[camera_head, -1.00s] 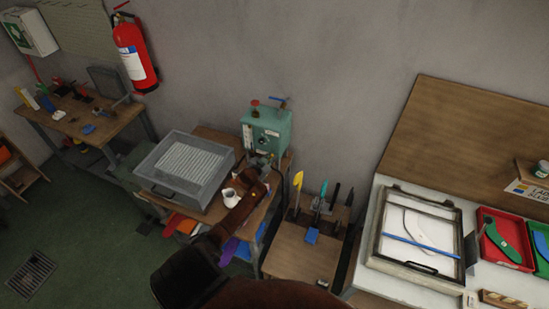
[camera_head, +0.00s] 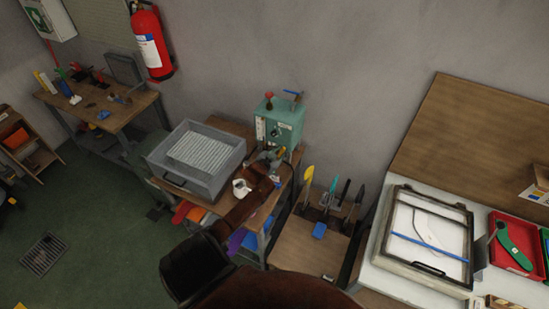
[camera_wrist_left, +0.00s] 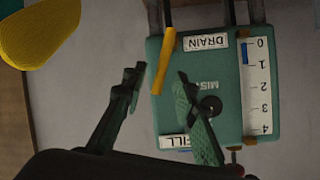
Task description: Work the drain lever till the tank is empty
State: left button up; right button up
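The green tank unit (camera_head: 283,122) stands at the back of a small wooden table in the head view, against the wall. The left wrist view shows its front (camera_wrist_left: 222,82) upside down, with a DRAIN label, a FILL label and a 0 to 4 gauge (camera_wrist_left: 257,95). A short blue strip (camera_wrist_left: 245,53) shows near the gauge's 0 to 1 end. The yellow-orange drain lever (camera_wrist_left: 163,60) appears between my open left fingers (camera_wrist_left: 160,74); contact cannot be made out. My left gripper (camera_head: 267,160) is in front of the tank in the head view. My right gripper is not in view.
A grey tray (camera_head: 200,158) and white cup (camera_head: 241,188) are left of my left arm. A tool stand (camera_head: 312,245) is to the right. A yellow rounded piece (camera_wrist_left: 40,32) shows in the left wrist view. Open floor (camera_head: 95,210) lies left.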

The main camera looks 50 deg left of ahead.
pick_arm(q)
jog(key=v, duration=0.9)
jog(key=shift+s, duration=0.2)
